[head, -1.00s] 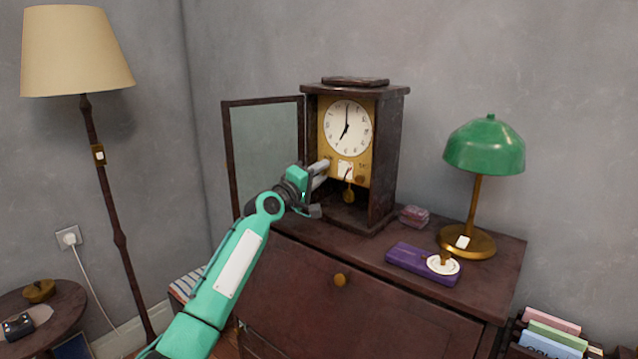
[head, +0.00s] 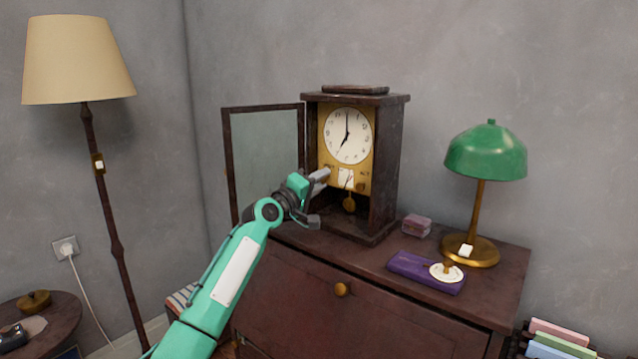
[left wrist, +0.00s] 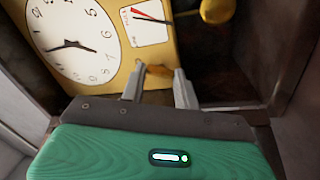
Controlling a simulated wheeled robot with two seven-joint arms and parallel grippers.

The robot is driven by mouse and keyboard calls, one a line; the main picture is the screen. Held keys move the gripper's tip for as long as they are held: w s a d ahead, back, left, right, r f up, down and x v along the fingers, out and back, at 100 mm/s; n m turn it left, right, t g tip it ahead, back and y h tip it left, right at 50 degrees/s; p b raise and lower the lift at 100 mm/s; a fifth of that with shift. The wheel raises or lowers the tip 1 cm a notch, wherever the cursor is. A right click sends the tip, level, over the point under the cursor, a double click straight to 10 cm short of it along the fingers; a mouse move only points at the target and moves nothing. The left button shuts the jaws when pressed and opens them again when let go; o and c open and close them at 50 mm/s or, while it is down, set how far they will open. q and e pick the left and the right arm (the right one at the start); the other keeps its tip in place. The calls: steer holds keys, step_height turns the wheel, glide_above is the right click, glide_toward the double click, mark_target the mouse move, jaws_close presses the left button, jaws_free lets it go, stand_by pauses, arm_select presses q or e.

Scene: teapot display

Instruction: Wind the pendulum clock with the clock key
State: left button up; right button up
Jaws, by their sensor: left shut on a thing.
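The pendulum clock (head: 383,160) stands on the dark wooden cabinet, its glass door (head: 265,150) swung open to the left. Its white dial (head: 348,135) reads about seven. Below it are a small white gauge (head: 346,178) and the brass pendulum bob (head: 349,204). The gauge's red needle (left wrist: 150,17) shows in the left wrist view. My left gripper (head: 322,176) is at the lower left of the brass face. Its fingers (left wrist: 160,88) are shut on a small brass piece, apparently the clock key (left wrist: 157,72), against the face. The key's shaft is mostly hidden. My right gripper is out of view.
On the cabinet top (head: 395,245) are a green lamp (head: 486,152), a purple box (head: 425,272) with a white round piece, and a small pinkish box (head: 417,225). The open door is close to my left arm. A floor lamp (head: 110,215) stands left.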

arm_select(q)
steer(key=o, duration=0.7)
steer(key=shift+f, duration=0.1)
steer(key=shift+s+a+f, duration=0.1)
steer(key=shift+s+a, duration=0.3)
steer(key=shift+s, duration=0.05)
steer(key=v, duration=1.2)
steer(key=shift+s, duration=0.3)
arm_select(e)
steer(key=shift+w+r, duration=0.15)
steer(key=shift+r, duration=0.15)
arm_select(q)
steer(key=shift+a, duration=0.1)
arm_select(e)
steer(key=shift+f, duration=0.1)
